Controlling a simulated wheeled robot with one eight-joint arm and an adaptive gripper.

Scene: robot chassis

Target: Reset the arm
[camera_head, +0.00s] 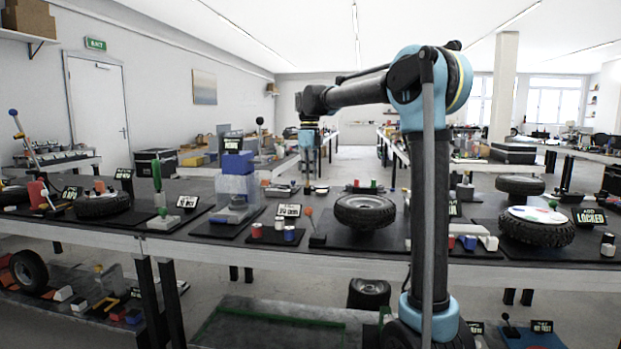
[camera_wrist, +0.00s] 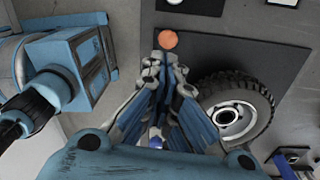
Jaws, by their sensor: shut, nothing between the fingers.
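My arm rises from the right side of the head view and reaches left over the workbench (camera_head: 270,256). My gripper (camera_head: 308,178) hangs down from its end, above the bench and left of a tyre. In the wrist view my gripper (camera_wrist: 167,65) has its fingers drawn together, with nothing seen between them. The black tyre (camera_head: 365,212) lies flat on a dark mat; it also shows in the wrist view (camera_wrist: 262,100), right of the fingers. An orange knob (camera_wrist: 168,40) shows just beyond the fingertips; its distance from them is unclear.
A blue and clear box-like device (camera_head: 238,185) stands left of my gripper. An orange-topped lever (camera_head: 316,238) stands below it. Another tyre (camera_head: 535,232) with a white disc lies at the right, and one (camera_head: 101,206) at the left. Free air lies above the bench.

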